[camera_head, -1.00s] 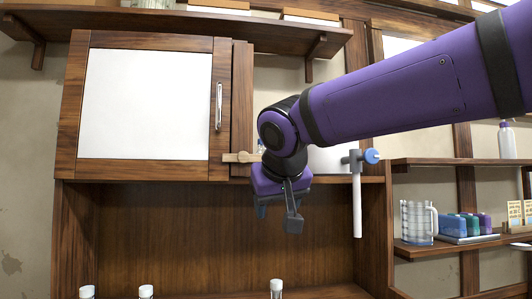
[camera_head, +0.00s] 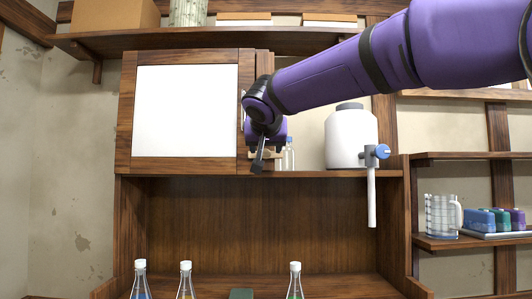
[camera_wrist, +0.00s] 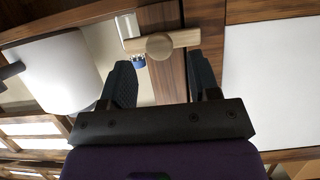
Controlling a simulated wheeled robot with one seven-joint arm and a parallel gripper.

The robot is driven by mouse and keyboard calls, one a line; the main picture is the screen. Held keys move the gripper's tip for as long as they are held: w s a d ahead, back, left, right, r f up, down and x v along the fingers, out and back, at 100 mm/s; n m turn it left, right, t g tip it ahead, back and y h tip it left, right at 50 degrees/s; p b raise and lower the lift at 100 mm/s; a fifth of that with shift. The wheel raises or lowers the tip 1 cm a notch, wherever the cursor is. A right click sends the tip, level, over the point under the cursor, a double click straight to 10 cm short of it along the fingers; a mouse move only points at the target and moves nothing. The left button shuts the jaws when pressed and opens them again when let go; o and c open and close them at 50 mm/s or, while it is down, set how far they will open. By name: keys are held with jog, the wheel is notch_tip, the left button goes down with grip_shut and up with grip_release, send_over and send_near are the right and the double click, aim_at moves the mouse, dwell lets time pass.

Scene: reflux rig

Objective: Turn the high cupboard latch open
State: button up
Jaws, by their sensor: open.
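The cupboard door (camera_head: 185,110) has a white panel in a dark wood frame and is closed. The latch, a pale wooden bar with a round pivot, lies horizontally across the door's edge and the post beside it. In the wrist view the latch (camera_wrist: 160,44) shows whole, just beyond the fingertips. My gripper (camera_wrist: 161,78) is open, one finger on each side of the pivot's line, with nothing between the fingers. In the head view my gripper (camera_head: 262,158) is in front of the latch and hides most of it. I cannot tell whether it touches.
A small bottle (camera_head: 288,155) stands close to the right of the latch. Farther right are a big white container (camera_head: 351,138) and a blue-knobbed tap with a white tube (camera_head: 371,190). Several flasks stand on the bench below. The space under the cupboard is clear.

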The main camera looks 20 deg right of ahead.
aim_at(266, 152)
jog(key=shift+x, duration=1.85)
jog(key=shift+c, duration=0.5)
jog(key=c, duration=0.8)
